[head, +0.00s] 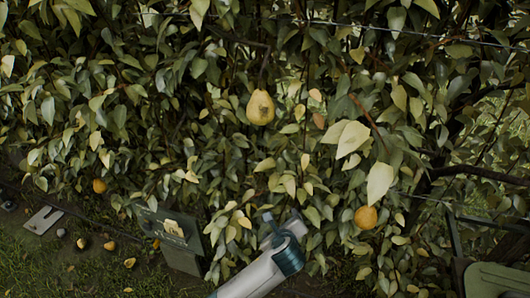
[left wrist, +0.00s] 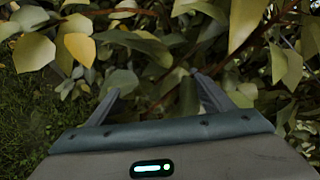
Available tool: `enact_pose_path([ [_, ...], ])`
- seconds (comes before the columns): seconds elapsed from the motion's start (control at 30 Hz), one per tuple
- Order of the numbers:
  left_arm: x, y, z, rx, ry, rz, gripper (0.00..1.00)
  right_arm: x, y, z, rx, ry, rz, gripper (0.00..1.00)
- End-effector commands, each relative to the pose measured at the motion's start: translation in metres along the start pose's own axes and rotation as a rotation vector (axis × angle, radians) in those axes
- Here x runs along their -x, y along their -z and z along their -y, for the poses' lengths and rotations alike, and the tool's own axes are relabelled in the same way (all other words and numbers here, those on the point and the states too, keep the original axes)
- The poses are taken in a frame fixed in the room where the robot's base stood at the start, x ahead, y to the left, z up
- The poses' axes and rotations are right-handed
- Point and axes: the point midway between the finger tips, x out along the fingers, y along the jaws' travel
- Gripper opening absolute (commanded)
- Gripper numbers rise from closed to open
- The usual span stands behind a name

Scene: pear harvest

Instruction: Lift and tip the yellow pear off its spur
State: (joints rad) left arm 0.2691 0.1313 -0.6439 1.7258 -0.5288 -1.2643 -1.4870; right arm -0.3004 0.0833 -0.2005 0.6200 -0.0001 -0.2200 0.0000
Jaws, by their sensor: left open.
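A yellow pear (head: 260,107) hangs in the upper middle of the head view, with leaves around it. Its brownish lower end faces me, and its spur is hard to make out among the dark leaves. My left gripper (head: 283,217) is below the pear and apart from it, at the lower front of the foliage. In the left wrist view my left gripper (left wrist: 155,86) is open, with leaves in front of and between its fingers. No pear shows in that view. My right gripper is not in view.
An orange pear (head: 366,217) hangs at the lower right, and a small one (head: 99,185) at the left. A dark sign (head: 180,262) with a pear picture stands left of my arm. Fallen fruit (head: 109,246) lies on the grass. A wire (head: 420,34) crosses the top right.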

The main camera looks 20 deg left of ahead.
Motion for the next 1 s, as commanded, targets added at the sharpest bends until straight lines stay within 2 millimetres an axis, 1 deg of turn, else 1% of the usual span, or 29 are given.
enact_pose_path([
  [0.03, 0.019, -0.024, 0.028, -0.053, 0.035, 0.044, 0.74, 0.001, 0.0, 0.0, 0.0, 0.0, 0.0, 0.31],
  [0.07, 0.03, -0.036, 0.041, -0.09, 0.048, 0.071, 0.74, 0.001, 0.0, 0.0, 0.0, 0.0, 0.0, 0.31],
  [0.1, 0.045, -0.053, 0.057, -0.136, 0.065, 0.106, 0.74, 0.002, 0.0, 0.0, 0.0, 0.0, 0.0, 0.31],
  [0.17, 0.071, -0.077, 0.079, -0.204, 0.087, 0.16, 0.74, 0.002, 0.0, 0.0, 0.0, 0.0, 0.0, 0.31],
  [0.2, 0.089, -0.094, 0.093, -0.248, 0.099, 0.198, 0.74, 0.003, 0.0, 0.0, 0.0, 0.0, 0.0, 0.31],
  [0.27, 0.119, -0.118, 0.11, -0.31, 0.113, 0.255, 0.74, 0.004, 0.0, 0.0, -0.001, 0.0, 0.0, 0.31],
  [0.3, 0.14, -0.134, 0.119, -0.351, 0.119, 0.293, 0.74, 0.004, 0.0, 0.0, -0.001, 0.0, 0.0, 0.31],
  [0.37, 0.172, -0.156, 0.131, -0.407, 0.126, 0.348, 0.74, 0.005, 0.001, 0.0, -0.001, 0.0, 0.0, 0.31],
  [0.4, 0.192, -0.17, 0.136, -0.442, 0.127, 0.381, 0.74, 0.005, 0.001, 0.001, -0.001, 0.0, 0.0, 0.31],
  [0.43, 0.207, -0.179, 0.138, -0.467, 0.128, 0.404, 0.74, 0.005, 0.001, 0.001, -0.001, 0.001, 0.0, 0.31],
  [0.5, 0.24, -0.199, 0.141, -0.517, 0.126, 0.451, 0.74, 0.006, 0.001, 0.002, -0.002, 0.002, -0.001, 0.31],
  [0.6, 0.277, -0.22, 0.138, -0.574, 0.119, 0.5, 0.74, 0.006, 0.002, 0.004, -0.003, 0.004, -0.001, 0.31],
  [0.7, 0.299, -0.232, 0.133, -0.612, 0.113, 0.524, 0.74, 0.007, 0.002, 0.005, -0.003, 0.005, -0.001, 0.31],
  [0.8, 0.31, -0.237, 0.13, -0.633, 0.109, 0.535, 0.74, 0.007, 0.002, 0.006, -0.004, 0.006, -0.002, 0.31],
  [1.0, 0.313, -0.238, 0.128, -0.641, 0.105, 0.537, 0.74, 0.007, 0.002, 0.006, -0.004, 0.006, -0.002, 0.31],
])
